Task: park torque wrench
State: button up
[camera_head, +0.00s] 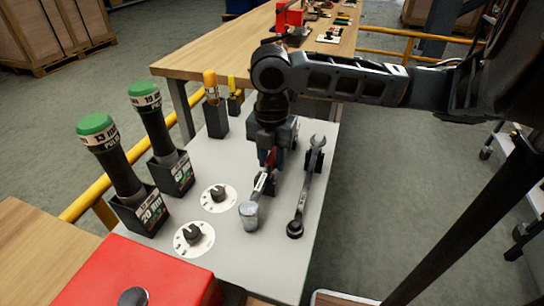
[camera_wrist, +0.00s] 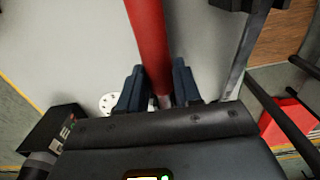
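A red-handled tool with a grey shaft, apparently the torque wrench (camera_head: 270,159), slants over the pale board in the head view. A silver cylinder (camera_head: 249,215) is at its lower end. My gripper (camera_head: 271,160) is over the tool. In the wrist view the red handle (camera_wrist: 148,40) runs between my two blue fingertips (camera_wrist: 156,88), which sit close on both sides of it. Whether the tool touches the board is unclear. A combination wrench (camera_head: 306,188) lies just to the right, between black supports.
Two green-capped black tools (camera_head: 118,165) (camera_head: 160,125) stand in labelled black holders on the left. Two dials with black knobs (camera_head: 218,195) (camera_head: 193,236) lie between. Yellow-handled tools (camera_head: 211,85) stand behind. A red box (camera_head: 140,275) is in front. A wooden bench (camera_head: 215,55) is behind.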

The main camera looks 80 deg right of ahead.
jog(key=o, duration=0.5)
jog(key=shift+o, duration=0.2)
notch_tip(320, 180, up, 8)
jog(key=shift+f+p, duration=0.1)
jog(key=shift+p, duration=0.25)
jog(key=shift+d, duration=0.1)
dwell(0.4)
